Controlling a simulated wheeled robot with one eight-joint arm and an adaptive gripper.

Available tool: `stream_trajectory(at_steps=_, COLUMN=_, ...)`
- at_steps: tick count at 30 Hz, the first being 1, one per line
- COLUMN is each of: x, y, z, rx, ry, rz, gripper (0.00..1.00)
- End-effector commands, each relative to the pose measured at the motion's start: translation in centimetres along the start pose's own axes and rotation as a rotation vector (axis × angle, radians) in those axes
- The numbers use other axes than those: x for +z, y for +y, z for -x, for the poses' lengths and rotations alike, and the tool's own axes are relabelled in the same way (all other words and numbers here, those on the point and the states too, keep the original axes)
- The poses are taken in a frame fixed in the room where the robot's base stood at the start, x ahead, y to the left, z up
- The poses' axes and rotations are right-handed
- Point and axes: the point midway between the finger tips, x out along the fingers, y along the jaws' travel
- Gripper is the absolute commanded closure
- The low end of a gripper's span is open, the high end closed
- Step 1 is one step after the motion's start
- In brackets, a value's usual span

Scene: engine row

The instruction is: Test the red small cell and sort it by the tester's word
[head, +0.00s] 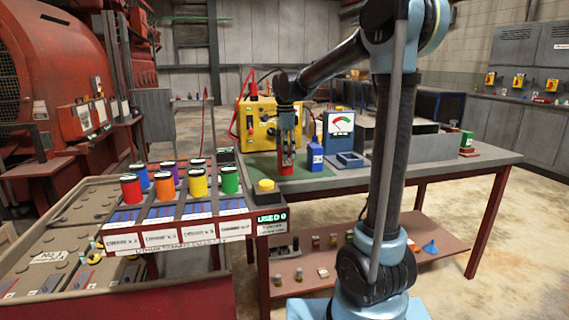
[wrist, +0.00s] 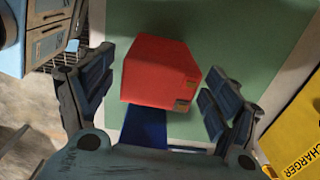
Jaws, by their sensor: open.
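The red small cell (head: 287,168) stands on the green mat (head: 262,166) on the workbench, below my gripper (head: 288,142). In the wrist view the red cell (wrist: 158,70) lies between the two spread fingers of my gripper (wrist: 155,95), with gaps on both sides. My gripper is open and not clamped on it. The tester (head: 340,124), a blue box with a red-and-green dial, stands to the right; its reading is too small to tell. A blue cell (head: 314,158) stands between the red cell and the tester.
A yellow charger (head: 257,124) with red leads stands behind the mat. A shallow blue tray (head: 350,160) sits right of the blue cell. A rack at front left holds several coloured cells, including a red one (head: 131,190). A yellow button (head: 266,185) and a "USED" sign (head: 271,218) are near the bench's left corner.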

Motion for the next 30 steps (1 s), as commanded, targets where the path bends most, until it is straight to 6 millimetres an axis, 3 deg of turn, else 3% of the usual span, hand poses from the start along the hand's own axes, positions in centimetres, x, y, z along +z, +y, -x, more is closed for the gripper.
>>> stream_trajectory(at_steps=5, x=0.0, y=0.0, z=-1.5, rx=0.0, ry=0.0, rz=0.0, gripper=0.18)
stream_trajectory(at_steps=13, x=0.0, y=0.0, z=-1.6, rx=0.0, ry=0.0, rz=0.0, gripper=0.21)
stream_trajectory(at_steps=21, x=0.0, y=0.0, z=-1.6, rx=0.0, ry=0.0, rz=0.0, gripper=0.82)
stream_trajectory(at_steps=23, x=0.0, y=0.0, z=-1.6, rx=0.0, ry=0.0, rz=0.0, gripper=0.93)
stream_trajectory(at_steps=30, x=0.0, y=0.0, z=-1.5, rx=0.0, ry=0.0, rz=0.0, gripper=0.93)
